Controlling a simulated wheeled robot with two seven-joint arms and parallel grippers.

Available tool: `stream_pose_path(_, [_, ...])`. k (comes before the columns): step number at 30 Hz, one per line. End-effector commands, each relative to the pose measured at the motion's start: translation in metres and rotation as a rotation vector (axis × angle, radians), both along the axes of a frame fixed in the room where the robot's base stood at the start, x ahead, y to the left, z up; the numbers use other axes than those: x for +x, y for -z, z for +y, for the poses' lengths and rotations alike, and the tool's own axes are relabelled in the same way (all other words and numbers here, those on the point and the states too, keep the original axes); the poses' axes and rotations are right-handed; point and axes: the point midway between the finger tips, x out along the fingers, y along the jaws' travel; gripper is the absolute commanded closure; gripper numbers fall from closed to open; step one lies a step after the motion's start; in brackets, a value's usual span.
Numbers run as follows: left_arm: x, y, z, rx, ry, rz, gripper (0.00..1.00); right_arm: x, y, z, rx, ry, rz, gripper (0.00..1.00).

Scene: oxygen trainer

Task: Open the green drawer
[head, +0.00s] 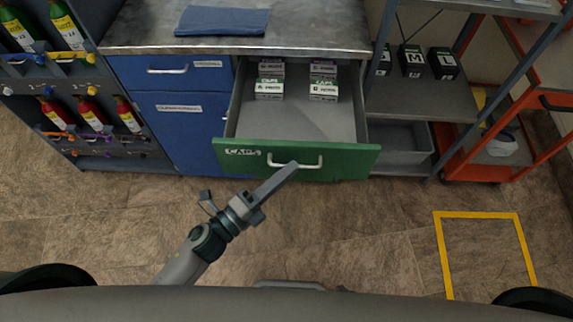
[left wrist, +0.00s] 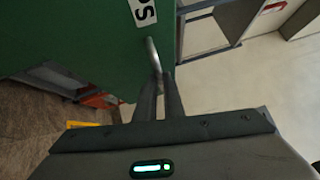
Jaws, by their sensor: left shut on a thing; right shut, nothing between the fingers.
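The green drawer (head: 345,164), labelled "CAPS", is pulled well out of the cabinet below the metal worktop in the head view. Small boxes (head: 270,88) stand inside it towards the back. Its silver bar handle (head: 310,163) is on the front. My left gripper (head: 291,167) reaches up from below and is shut on the handle. In the left wrist view the fingers (left wrist: 160,88) close around the handle (left wrist: 153,55) against the green front (left wrist: 85,35). My right gripper is in neither view.
Blue cabinet doors (head: 185,125) and a gas bottle rack (head: 75,100) are on the left. A metal shelf (head: 430,98) with black boxes and an orange cart (head: 490,165) are on the right. The floor before the drawer is clear, with a yellow outline (head: 480,214) at right.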

Motion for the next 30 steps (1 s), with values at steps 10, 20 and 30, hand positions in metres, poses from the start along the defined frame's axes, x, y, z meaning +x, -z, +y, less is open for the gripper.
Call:
stream_pose_path(10, [0.0004,0.001,0.0005,0.001,-0.001,0.001,0.73,0.0018,-0.0011,0.0009,0.002,0.0,-0.005,1.0])
stream_pose_path(20, [0.0005,0.0003,0.0001,0.001,-0.001,0.001,0.73,0.0021,-0.0013,0.0012,0.002,0.0,-0.005,1.0])
stream_pose_path(30, [-0.0052,0.0025,0.0062,0.001,-0.001,0.001,0.73,0.005,0.0003,0.0026,0.005,-0.001,-0.013,1.0])
